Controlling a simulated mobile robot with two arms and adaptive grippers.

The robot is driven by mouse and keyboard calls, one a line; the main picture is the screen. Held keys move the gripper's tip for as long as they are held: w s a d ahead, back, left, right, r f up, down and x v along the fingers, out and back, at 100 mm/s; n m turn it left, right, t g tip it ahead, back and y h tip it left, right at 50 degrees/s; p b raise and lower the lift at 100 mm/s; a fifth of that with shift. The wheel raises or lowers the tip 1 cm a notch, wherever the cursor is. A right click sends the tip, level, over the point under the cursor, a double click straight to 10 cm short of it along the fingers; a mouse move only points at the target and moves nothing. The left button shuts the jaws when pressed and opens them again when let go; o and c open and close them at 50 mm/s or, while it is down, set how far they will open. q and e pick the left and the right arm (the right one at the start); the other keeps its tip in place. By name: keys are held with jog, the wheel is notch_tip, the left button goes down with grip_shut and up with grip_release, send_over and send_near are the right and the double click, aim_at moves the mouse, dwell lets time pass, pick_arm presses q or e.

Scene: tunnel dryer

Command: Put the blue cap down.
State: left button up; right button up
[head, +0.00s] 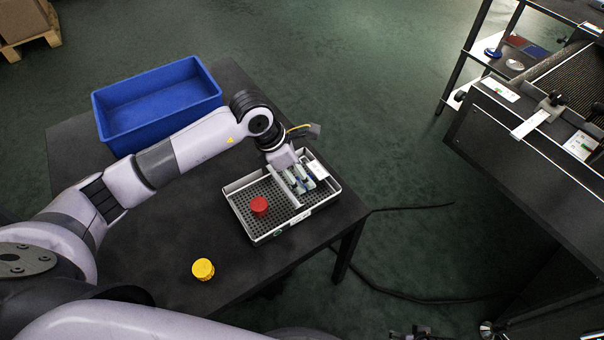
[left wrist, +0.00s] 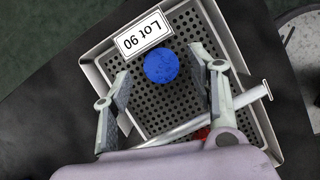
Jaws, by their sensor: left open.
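The blue cap (left wrist: 161,66) lies on the perforated floor of a metal tray (left wrist: 91,73), next to the "Lot 90" label. My left gripper (left wrist: 160,88) is open, with one finger on each side of the cap and visible gaps between them and it. In the head view my left gripper (head: 304,184) reaches down into the far part of the tray (head: 232,210) and hides the cap.
A red cap (head: 259,205) lies in the tray's near part, across a divider bar (head: 285,187). A yellow cap (head: 203,269) sits on the dark table (head: 150,255). A blue bin (head: 155,120) stands behind my left arm. A dryer conveyor (head: 575,75) is at right.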

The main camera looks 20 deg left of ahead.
pick_arm(q)
jog(key=v, duration=1)
jog(key=shift+p, duration=0.45)
pick_arm(e)
jog(key=f, duration=0.1)
jog(key=s+f, duration=0.1)
jog(key=f, duration=0.1)
jog(key=shift+s+f, duration=0.3)
pick_arm(q)
jog(key=shift+d+f, duration=0.1)
jog(key=shift+f, duration=0.05)
pick_arm(e)
jog(key=shift+s+d, duration=0.1)
